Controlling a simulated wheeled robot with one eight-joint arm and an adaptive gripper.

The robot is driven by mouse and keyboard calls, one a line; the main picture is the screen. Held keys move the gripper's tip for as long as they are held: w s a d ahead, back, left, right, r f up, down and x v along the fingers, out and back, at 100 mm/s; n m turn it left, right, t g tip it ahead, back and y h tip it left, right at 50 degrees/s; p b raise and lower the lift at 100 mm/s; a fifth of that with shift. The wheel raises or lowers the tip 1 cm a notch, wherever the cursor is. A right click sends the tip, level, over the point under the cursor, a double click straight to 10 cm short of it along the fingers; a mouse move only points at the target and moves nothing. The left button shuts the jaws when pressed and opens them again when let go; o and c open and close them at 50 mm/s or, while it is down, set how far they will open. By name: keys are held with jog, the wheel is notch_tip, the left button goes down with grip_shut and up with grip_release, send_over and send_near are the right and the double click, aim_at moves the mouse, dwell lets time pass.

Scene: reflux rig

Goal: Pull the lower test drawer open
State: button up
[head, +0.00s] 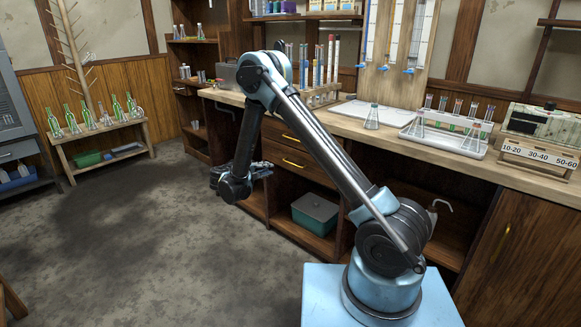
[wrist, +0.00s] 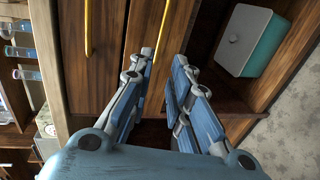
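The lower test drawer (head: 312,171) is in the wooden bench front, below another drawer, and looks closed. Its yellow bar handle (head: 291,163) shows just right of my gripper (head: 263,171) in the head view. In the wrist view, which is turned sideways, the lower drawer's handle (wrist: 161,27) lies beyond the fingertips, roughly in line with the gap between them. My gripper (wrist: 164,62) is open and nothing shows between its fingers. Whether a fingertip touches the handle or drawer face cannot be told.
The upper drawer's handle (wrist: 87,27) is left of the lower one in the wrist view. A teal box (head: 315,213) sits on the open shelf below the drawers. Glassware and racks stand on the benchtop (head: 340,121). The floor in front of the bench is clear.

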aim_at(290, 163)
jog(key=x, duration=1.7)
jog(key=shift+w+f, duration=0.1)
jog(key=shift+w, duration=0.05)
grip_shut()
